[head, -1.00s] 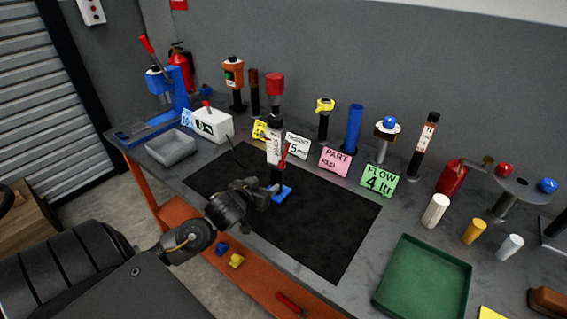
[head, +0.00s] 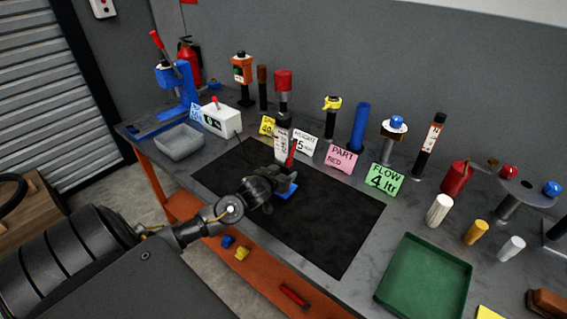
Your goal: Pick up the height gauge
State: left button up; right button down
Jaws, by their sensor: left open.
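The height gauge (head: 291,154) seems to be the small upright piece with a red upper part and a blue base (head: 288,190). It stands on the black mat (head: 325,215) near its back edge. My left gripper (head: 273,181) is open at the left side of the gauge, low over the mat. The gripper hides the gauge's lower column and part of its base. I cannot tell whether the fingers touch it. My right gripper is not in view.
Sign cards, including a white one (head: 304,145) and a pink one (head: 341,157), line the back. A green tray (head: 425,278) is at the right. The mat's front and right are clear.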

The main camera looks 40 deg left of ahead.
pick_arm(q)
jog(key=shift+w+a+f, duration=0.15)
jog(key=shift+w+f, duration=0.1)
jog(key=shift+w, duration=0.2)
grip_shut()
jog(key=shift+r, duration=0.1)
jog(key=shift+r, duration=0.1)
